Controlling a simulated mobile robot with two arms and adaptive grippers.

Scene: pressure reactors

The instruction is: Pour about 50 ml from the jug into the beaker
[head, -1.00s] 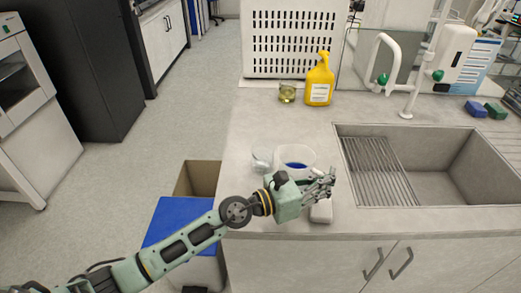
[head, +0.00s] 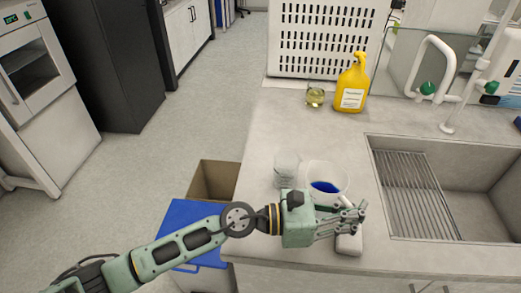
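The jug (head: 327,174) is a wide translucent white vessel with blue liquid, standing on the counter left of the sink. A pale handle-like part (head: 348,245) shows in front of it, below my fingers; I cannot tell whether it belongs to the jug. A clear, seemingly empty beaker (head: 286,169) stands just left of the jug. My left gripper (head: 343,219) is in front of the jug, its fingers pointing right and covering the jug's lower front. Whether the fingers are parted or closed on anything is unclear. My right gripper is out of view.
A small glass with yellow liquid (head: 315,97) and a yellow bottle (head: 352,85) stand at the back, before a white slotted box (head: 325,40). The sink (head: 470,190) is at the right. A blue-lidded bin (head: 190,220) and an open brown box (head: 215,179) stand left of the counter.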

